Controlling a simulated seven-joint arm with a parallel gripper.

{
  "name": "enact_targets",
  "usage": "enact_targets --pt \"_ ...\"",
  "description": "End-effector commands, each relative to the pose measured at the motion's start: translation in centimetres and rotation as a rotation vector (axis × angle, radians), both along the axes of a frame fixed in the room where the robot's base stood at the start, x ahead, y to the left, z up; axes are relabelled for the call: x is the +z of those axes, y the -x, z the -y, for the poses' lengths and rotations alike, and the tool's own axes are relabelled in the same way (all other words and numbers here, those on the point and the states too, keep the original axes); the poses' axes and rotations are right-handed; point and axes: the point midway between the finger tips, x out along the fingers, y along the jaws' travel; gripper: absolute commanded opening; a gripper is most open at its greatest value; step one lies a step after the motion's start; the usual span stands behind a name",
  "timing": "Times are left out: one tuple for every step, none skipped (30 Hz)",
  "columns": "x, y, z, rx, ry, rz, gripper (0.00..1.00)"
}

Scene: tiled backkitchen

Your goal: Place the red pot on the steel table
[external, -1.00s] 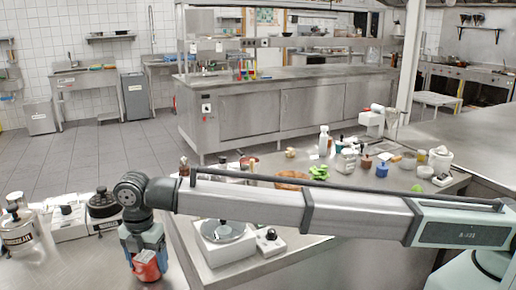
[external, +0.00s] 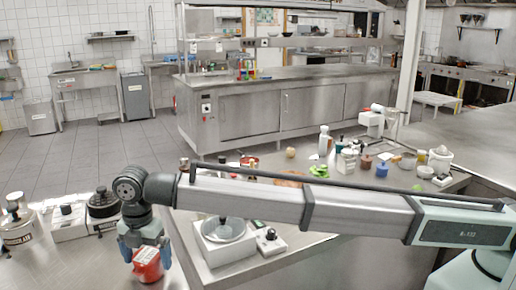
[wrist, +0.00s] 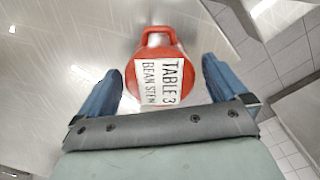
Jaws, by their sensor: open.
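The red pot (external: 148,264) is at the front left in the external view, over the steel table (external: 85,270), and appears to rest on it. In the wrist view the red pot (wrist: 163,50) shows a red handle and a white label reading "TABLE 3 BEAN STEW". My gripper (external: 145,248) is directly above the pot, pointing down. In the wrist view my gripper (wrist: 162,72) is open, with a blue finger on each side of the pot and visible gaps between.
A labelled steel pot (external: 17,232), a white appliance (external: 68,222) and a dark-lidded pot (external: 103,207) stand to the left. A white scale (external: 222,240) with a grey pan is on the neighbouring counter. Bare steel lies around the red pot.

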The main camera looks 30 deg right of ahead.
Motion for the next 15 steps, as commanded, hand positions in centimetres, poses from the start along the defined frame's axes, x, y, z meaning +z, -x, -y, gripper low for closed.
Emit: enact_targets --pt "0.9 0.0 -0.1 0.000 -0.002 0.001 1.00" --pt "1.4 0.0 -0.1 0.000 -0.002 0.001 1.00" --pt "2.2 0.0 -0.1 0.000 -0.003 0.001 1.00" --pt "2.8 -0.1 -0.1 0.000 -0.002 0.002 1.00" --pt "3.4 -0.1 -0.1 0.000 -0.002 0.001 1.00" --pt "4.1 -0.1 -0.1 0.000 -0.002 0.001 1.00" --pt "4.7 -0.1 -0.1 0.000 -0.002 0.002 1.00" --pt "5.3 -0.1 -0.1 0.000 -0.003 0.001 1.00" --pt "6.0 -0.1 -0.1 0.000 -0.002 0.001 1.00" --pt "6.5 -0.1 -0.1 0.000 -0.002 0.001 1.00" --pt "7.0 -0.1 -0.1 0.000 -0.002 0.001 1.00" --pt "7.6 -0.1 -0.1 0.000 -0.002 0.001 1.00" --pt "8.1 0.0 -0.1 0.000 -0.002 0.001 1.00" --pt "8.5 0.0 -0.1 -0.001 -0.002 0.001 1.00" --pt "9.0 0.0 -0.1 -0.001 -0.002 0.001 1.00"
